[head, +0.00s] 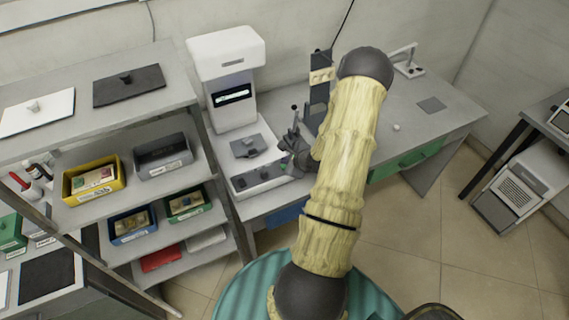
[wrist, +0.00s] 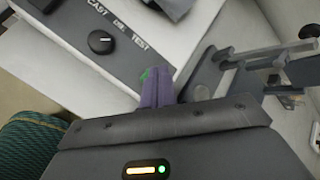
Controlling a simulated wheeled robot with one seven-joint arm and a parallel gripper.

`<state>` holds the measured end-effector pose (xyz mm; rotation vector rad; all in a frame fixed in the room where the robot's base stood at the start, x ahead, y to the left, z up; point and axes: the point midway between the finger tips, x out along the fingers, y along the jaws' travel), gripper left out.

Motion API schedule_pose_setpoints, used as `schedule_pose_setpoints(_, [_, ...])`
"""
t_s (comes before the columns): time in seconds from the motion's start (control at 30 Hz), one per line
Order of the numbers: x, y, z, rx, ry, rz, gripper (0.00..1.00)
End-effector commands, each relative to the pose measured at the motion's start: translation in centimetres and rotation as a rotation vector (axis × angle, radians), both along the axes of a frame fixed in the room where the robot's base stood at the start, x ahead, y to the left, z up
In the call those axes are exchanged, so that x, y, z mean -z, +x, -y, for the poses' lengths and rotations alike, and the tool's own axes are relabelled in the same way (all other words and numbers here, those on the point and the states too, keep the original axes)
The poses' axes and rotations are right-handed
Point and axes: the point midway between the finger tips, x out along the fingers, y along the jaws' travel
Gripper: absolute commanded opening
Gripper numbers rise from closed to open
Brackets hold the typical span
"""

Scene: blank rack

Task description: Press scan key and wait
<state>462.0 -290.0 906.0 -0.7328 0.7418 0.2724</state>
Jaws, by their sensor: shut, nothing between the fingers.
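The white scanning machine (head: 228,57) stands on the grey bench and its small display (head: 232,96) is lit. Its front control panel (head: 258,180) carries a dark knob, which shows in the wrist view (wrist: 101,42) beside printed lettering. A green key (wrist: 146,76) sits at the panel's right end, partly hidden by my fingers. My gripper (wrist: 159,74) is shut and empty, its purple fingertips right at the green key. I cannot tell whether they touch or press it. In the head view my gripper (head: 290,160) is over the panel's right end.
A dark upright stand (head: 319,88) is close behind my gripper. Shelves at left hold a yellow bin (head: 93,180) and other bins. The bench's right part is mostly clear.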

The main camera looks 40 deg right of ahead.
Motion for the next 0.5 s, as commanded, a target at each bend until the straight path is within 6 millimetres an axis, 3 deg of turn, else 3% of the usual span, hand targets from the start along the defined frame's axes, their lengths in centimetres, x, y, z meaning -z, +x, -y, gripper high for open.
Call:
schedule_pose_setpoints(0.37, [-0.3, 0.0, 0.0, 0.001, 0.001, 0.0, 0.0])
schedule_pose_setpoints(0.5, [-1.2, 0.0, 0.0, 0.002, 0.001, 0.001, 0.0])
